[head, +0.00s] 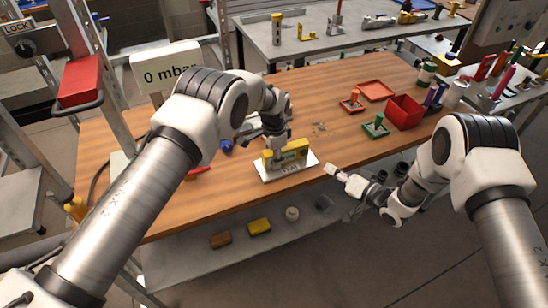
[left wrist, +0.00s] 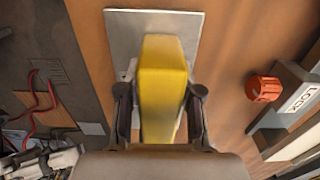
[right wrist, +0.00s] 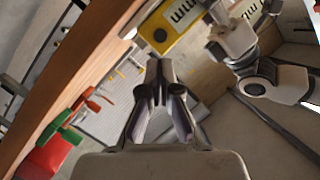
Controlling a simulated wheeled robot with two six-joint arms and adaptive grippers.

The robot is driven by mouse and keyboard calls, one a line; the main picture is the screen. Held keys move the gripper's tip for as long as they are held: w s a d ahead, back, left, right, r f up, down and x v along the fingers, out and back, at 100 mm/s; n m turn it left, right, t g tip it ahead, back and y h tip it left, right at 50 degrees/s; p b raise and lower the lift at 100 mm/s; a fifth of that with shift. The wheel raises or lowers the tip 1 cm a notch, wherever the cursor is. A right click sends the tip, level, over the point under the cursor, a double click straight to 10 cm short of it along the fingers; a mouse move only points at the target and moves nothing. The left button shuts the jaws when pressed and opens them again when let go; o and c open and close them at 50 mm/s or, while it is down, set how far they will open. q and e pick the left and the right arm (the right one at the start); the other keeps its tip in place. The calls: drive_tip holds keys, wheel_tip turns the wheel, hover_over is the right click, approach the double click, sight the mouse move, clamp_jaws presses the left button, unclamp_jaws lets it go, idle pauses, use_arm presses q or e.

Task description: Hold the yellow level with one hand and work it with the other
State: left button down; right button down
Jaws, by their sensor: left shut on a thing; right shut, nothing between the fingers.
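The yellow level (head: 299,148) stands on a pale plate (head: 268,178) near the front edge of the wooden table. My left gripper (head: 276,147) is shut on it from above. In the left wrist view the level (left wrist: 163,80) sits between the two fingers (left wrist: 160,115), over the plate (left wrist: 120,30). My right gripper (head: 333,170) is shut and empty, to the right of the level and apart from it. In the right wrist view the closed fingertips (right wrist: 160,72) point toward the level (right wrist: 160,38), whose marked face shows. The left fingers hide part of the level.
A red bin (head: 404,112), an orange tray (head: 376,90) and a green-based stand (head: 376,127) stand on the table's right. A lower shelf holds a yellow block (head: 259,227). Bare wood (head: 320,95) lies behind the level.

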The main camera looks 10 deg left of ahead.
drive_tip(key=n+g, duration=0.6)
drive_tip(key=n, duration=0.4)
approach(295, 160)
drive_tip(key=x, duration=0.4)
drive_tip(key=shift+a, duration=0.1)
idle(1.0)
